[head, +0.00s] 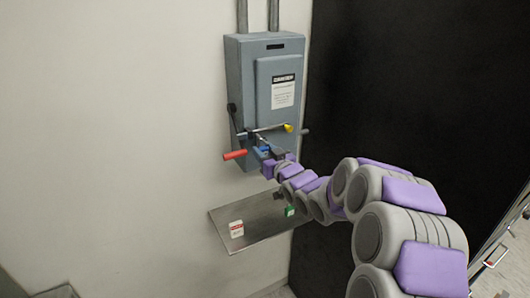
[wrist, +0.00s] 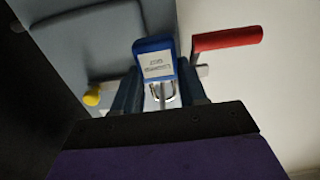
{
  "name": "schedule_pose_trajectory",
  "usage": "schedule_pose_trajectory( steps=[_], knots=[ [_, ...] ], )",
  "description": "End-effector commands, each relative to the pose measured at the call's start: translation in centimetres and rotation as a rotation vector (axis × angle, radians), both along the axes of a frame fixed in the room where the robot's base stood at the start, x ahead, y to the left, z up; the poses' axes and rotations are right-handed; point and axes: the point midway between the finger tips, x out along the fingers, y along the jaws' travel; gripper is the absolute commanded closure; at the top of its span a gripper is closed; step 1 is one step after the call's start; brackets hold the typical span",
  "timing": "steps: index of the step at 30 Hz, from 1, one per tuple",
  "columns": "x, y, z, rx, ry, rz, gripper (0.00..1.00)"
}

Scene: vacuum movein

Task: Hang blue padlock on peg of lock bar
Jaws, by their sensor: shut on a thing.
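The blue padlock (wrist: 155,46) with a white label is between the two dark fingers of my gripper (wrist: 160,83) in the wrist view. The gripper is shut on it. Its metal shackle shows below the body there. In the head view the padlock (head: 264,149) is a small blue patch at my gripper (head: 267,154), just in front of the electrical box's lower part. The lock bar (head: 262,130) crosses the box just above, with a yellow end (head: 288,128). The peg is not clear, and I cannot tell whether the shackle touches it.
The grey electrical box (head: 248,85) is on the wall. A red handle (head: 235,155) sticks out at its lower left, close to my gripper; it also shows in the wrist view (wrist: 227,38). Below is a metal shelf (head: 258,224) with a red-and-white item (head: 236,229) and a green one (head: 290,210).

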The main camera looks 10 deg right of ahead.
Motion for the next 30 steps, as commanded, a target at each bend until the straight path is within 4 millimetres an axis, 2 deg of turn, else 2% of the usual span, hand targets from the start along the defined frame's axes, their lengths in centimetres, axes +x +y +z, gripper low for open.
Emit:
schedule_pose_trajectory(
  steps=[5,6,15,24,30],
  knots=[
    [0.0,0.0,0.0,0.0,0.0,0.0,0.9],
    [0.0,0.0,0.0,0.0,0.0,0.0,0.56],
    [0.0,0.0,0.0,0.0,0.0,0.0,0.28],
    [-0.2,-0.1,0.0,0.0,0.0,0.0,0.28],
    [-2.4,-0.9,0.2,0.001,-0.002,-0.002,0.28]
  ],
)
